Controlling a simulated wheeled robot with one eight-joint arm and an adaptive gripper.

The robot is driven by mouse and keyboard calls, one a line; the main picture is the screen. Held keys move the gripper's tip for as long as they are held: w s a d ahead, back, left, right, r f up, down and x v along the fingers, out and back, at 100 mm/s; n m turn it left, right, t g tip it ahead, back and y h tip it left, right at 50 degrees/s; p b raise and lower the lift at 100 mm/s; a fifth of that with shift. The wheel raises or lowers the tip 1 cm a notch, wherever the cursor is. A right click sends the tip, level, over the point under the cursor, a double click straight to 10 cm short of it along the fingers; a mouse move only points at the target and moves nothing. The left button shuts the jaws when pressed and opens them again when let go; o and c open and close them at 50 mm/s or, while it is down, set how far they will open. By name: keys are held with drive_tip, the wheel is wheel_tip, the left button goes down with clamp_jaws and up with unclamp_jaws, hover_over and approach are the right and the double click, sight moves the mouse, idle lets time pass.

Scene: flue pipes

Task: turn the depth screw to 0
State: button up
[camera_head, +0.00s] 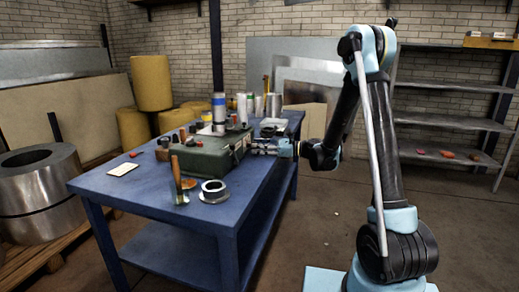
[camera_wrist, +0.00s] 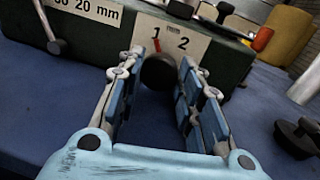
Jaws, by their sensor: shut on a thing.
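A dark green box (camera_head: 205,158) sits on the blue table, and its side fills the top of the wrist view (camera_wrist: 65,62). A round black knob (camera_wrist: 158,72) stands out from this side, below a white plate (camera_wrist: 172,36) marked 1 and 2. A red pointer (camera_wrist: 156,44) shows above the knob, near the 1. A second white label (camera_wrist: 90,10) at the left ends in "20 mm", with a lever (camera_wrist: 50,35) beside it. My gripper (camera_wrist: 160,65) is shut on the black knob, one finger on each side. In the head view my gripper (camera_head: 262,147) is at the box's right end, its fingertips small.
The blue table (camera_head: 150,190) also holds a flanged ring (camera_head: 214,191), a wooden-handled tool (camera_head: 179,184), a pale card (camera_head: 122,169) and several cans behind the box. A dark round part (camera_wrist: 297,137) lies to the right in the wrist view. The table's front left is mostly clear.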

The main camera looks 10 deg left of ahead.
drive_tip(key=n, duration=0.6)
drive_tip(key=shift+r+h, duration=0.1)
drive_tip(key=shift+h, duration=0.2)
drive_tip(key=n+t, duration=0.1)
drive_tip(key=n, duration=0.4)
drive_tip(key=shift+s+h, duration=0.15)
drive_tip(key=shift+h, duration=0.15)
drive_tip(key=o, duration=1.1)
